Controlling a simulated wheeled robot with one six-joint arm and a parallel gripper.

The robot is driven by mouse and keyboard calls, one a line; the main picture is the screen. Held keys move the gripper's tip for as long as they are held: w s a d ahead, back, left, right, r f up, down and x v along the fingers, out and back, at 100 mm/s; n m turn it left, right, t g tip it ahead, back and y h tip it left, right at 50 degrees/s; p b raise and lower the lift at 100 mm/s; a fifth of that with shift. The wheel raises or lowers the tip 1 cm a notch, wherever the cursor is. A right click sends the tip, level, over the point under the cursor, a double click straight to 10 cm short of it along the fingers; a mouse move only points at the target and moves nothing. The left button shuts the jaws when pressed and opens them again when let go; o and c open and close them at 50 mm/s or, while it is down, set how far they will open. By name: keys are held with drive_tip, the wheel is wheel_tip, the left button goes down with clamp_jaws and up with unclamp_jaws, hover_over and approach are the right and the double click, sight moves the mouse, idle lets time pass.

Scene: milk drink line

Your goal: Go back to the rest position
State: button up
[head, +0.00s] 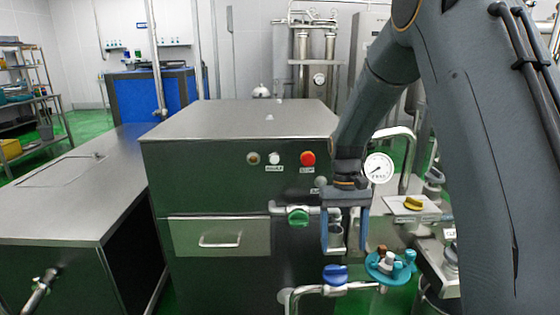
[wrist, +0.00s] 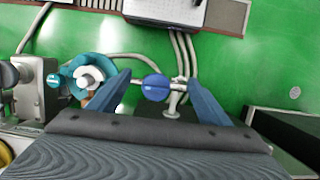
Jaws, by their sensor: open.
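My gripper (head: 346,235) points down in the head view, in front of the right side of the steel cabinet. Its two blue fingers stand apart with nothing held between them. In the wrist view my gripper (wrist: 160,90) also shows open. A blue valve handle (head: 335,273) on a pipe is below the fingers; the blue handle (wrist: 157,88) appears between the fingertips in the wrist view, and I cannot tell the gap in depth. A green valve handle (head: 298,216) is left of my gripper. My arm fills the right of the head view.
The steel cabinet (head: 235,125) has a red button (head: 308,158) and a drawer (head: 220,236). A pressure gauge (head: 378,168), a yellow knob (head: 413,203) and a teal fitting (head: 391,264) crowd close to my gripper's right. A low steel bench (head: 60,205) stands left.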

drive_tip(key=s+r+t, duration=0.1)
drive_tip(key=s+r, duration=0.1)
drive_tip(key=s, duration=0.8)
drive_tip(key=s+r+t, duration=0.2)
drive_tip(key=s, duration=0.9)
drive_tip(key=shift+s+p, duration=0.25)
drive_tip(key=shift+p, duration=0.15)
drive_tip(key=shift+c, duration=0.2)
